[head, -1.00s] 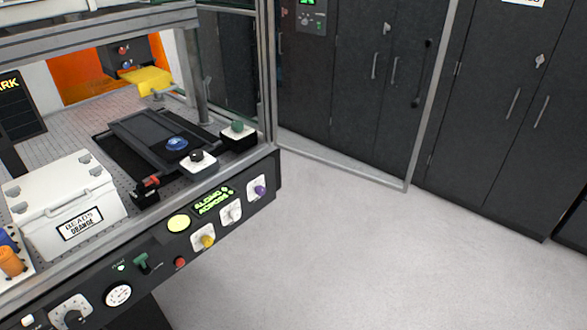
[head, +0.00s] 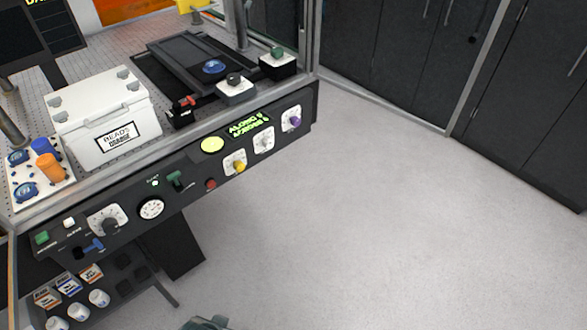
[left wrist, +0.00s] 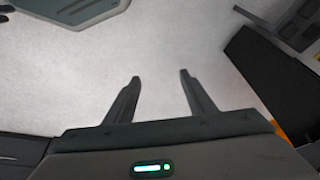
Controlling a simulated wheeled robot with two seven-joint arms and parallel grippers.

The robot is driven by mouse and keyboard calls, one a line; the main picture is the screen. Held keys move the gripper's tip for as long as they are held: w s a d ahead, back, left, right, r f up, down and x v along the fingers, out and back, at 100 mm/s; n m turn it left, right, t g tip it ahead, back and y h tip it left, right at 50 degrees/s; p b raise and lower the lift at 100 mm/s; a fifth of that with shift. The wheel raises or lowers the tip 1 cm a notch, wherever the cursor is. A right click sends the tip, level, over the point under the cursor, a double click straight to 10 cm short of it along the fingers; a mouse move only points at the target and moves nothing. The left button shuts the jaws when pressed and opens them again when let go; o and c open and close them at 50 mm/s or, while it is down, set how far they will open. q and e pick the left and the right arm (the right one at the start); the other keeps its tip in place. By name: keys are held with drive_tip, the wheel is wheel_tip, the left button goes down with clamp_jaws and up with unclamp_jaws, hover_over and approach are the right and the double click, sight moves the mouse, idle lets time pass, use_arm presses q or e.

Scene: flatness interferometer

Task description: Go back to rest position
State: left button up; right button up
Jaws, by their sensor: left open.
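My left gripper (left wrist: 160,85) shows in the left wrist view with its two dark fingers apart and nothing between them. Pale grey floor lies behind the fingers. A small grey-green piece at the bottom edge of the head view (head: 205,323) may be part of my own body. My right gripper is in no view.
The interferometer bench fills the left of the head view, with its control panel (head: 150,207), a white box labelled beads (head: 75,130), and a black stage (head: 190,65). Dark cabinets (head: 530,110) stand at the back right. The floor (head: 370,220) between is clear.

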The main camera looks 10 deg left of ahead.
use_arm(q)
drive_tip(key=s+f+b, duration=0.3)
drive_tip(key=s+f, duration=0.1)
drive_tip(key=f, duration=1.3)
drive_tip(key=s+d+f+t+b, duration=0.1)
drive_tip(key=s+f+b, duration=0.2)
drive_tip(key=f, duration=1.3)
drive_tip(key=shift+s+d+f+m+h+b, duration=0.25)
drive_tip(key=shift+s+f+m+h+b, duration=0.05)
drive_tip(key=shift+s+f+h, duration=0.15)
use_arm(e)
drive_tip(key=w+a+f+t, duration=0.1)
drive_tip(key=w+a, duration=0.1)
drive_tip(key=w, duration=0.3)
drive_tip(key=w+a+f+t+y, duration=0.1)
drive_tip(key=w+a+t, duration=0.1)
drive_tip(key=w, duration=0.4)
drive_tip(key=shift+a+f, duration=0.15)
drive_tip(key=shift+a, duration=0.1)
